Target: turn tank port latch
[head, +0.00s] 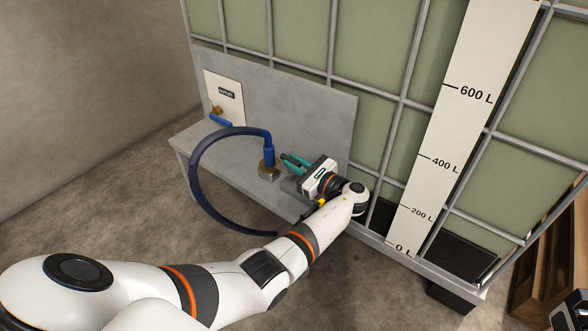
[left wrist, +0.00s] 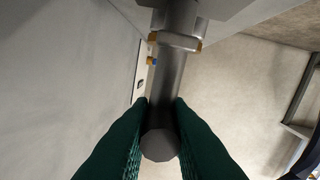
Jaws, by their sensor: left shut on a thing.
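The tank port latch appears in the left wrist view as a grey round bar (left wrist: 165,90), its near end between my fingers. A collar with brass-coloured ends (left wrist: 175,41) crosses it farther up. My left gripper (head: 287,161) has green fingers and is shut on this bar; the fingers also show in the left wrist view (left wrist: 161,108), one on each side. In the head view the gripper is low at the tank front, just right of a brass fitting (head: 268,169) with a blue hose end. I cannot make out the bar there.
A dark blue hose (head: 196,178) loops from the fitting over the grey bench (head: 185,150). A white outlet plate (head: 226,97) with a blue lever (head: 220,121) is at left. The caged tank (head: 385,50) has a litre scale (head: 465,95). A wooden crate (head: 550,255) stands at right.

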